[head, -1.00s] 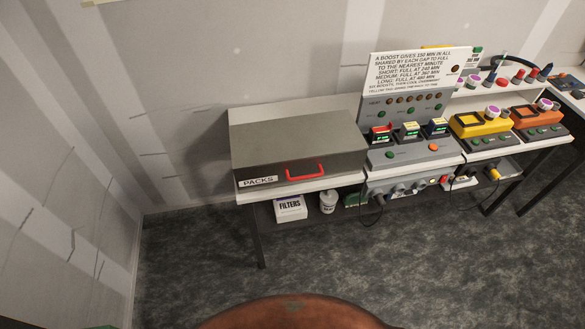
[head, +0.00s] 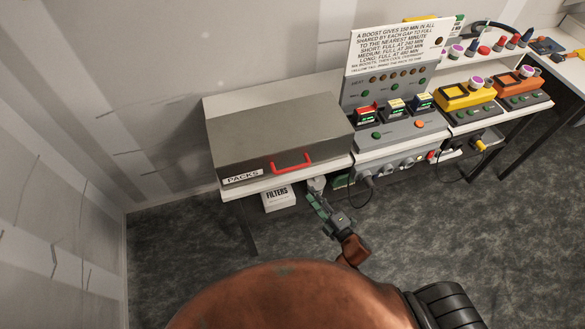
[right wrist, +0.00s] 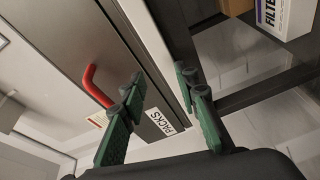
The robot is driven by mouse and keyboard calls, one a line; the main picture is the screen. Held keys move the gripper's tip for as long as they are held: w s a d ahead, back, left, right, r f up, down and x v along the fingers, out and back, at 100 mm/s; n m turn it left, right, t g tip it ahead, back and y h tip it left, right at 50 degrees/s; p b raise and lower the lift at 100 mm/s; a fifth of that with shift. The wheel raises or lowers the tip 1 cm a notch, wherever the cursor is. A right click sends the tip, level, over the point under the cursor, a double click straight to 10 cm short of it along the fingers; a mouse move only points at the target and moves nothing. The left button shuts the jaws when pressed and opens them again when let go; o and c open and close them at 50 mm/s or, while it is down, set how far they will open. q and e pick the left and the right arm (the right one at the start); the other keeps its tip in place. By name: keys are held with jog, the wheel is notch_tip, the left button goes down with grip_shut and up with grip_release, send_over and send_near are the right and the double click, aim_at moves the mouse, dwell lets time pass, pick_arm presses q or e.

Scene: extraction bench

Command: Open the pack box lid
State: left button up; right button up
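The pack box (head: 270,125) is a grey box with a flat lid, a red handle (head: 292,163) on its front and a PACKS label (head: 243,177). Its lid is shut. My right gripper (head: 318,203) is below and in front of the box, lower than the handle and apart from it. The right wrist view shows its two green fingers (right wrist: 162,84) spread with nothing between them. There the red handle (right wrist: 96,86) lies to the left of the fingers and the PACKS label (right wrist: 159,121) shows between them. My left gripper is not in view.
The box stands on a white bench (head: 230,190) with a dark leg. To its right is a grey charger panel (head: 400,130) with a sign (head: 395,50). A FILTERS carton (head: 279,198) sits under the bench beside my right gripper. The floor in front is clear.

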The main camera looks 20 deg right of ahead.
aim_at(292, 168)
jog(key=a+r+n+t+y, duration=0.1)
jog(key=a+r+n+y, duration=0.25)
jog(key=r, duration=0.65)
jog(key=shift+n+h, duration=0.35)
jog(key=shift+n, duration=0.1)
jog(key=x, duration=0.5)
jog(key=p+x, duration=0.1)
jog(key=x, duration=0.1)
jog(key=shift+w+d+r, duration=0.1)
jog(key=shift+w+r, duration=0.25)
jog(key=shift+r, duration=0.1)
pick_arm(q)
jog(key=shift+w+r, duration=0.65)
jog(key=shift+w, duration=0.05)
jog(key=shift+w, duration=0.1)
pick_arm(e)
grip_shut()
